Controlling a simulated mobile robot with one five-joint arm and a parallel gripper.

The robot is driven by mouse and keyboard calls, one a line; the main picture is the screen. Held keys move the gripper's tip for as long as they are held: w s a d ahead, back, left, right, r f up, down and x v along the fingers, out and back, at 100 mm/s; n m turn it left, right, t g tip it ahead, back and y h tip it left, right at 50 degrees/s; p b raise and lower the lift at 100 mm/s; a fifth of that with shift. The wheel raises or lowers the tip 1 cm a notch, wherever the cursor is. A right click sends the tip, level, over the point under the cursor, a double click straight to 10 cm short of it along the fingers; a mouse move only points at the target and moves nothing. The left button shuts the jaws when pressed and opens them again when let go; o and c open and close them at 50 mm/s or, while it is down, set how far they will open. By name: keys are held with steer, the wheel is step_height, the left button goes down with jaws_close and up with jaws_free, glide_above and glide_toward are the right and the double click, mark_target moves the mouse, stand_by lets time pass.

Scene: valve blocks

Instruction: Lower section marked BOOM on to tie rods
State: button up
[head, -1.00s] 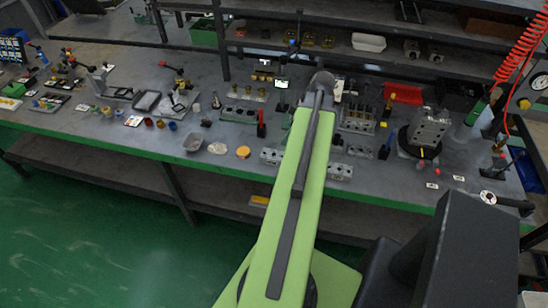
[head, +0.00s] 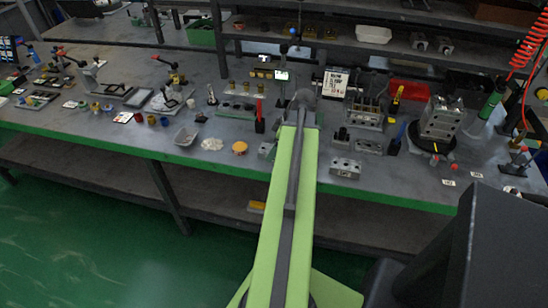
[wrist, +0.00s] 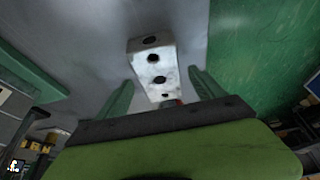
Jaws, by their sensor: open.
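In the wrist view, a pale metal block (wrist: 152,68) with several dark holes in its face lies ahead of my open gripper (wrist: 163,82). It shows between the two green fingers; I cannot tell whether they touch it. In the head view my arm hides the gripper. A grey valve section (head: 345,168) lies right of the arm near the bench's front edge, and another (head: 266,150) is partly hidden at its left. Their markings are too small to read, so I cannot tell which is BOOM. A rodded metal assembly (head: 362,117) stands behind; I cannot confirm the tie rods.
A tall metal block stack (head: 440,118) stands on a black round base at the right. A grey dish (head: 187,136) and an orange disc (head: 240,148) lie left of the arm. A red bin (head: 409,92) is behind. The bench's green front edge (head: 220,168) runs below.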

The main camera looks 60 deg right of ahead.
steer(key=shift+b+x, duration=0.3)
steer(key=shift+x, duration=0.7)
steer(key=shift+r, duration=0.2)
steer(key=shift+c, duration=0.5)
jaws_close()
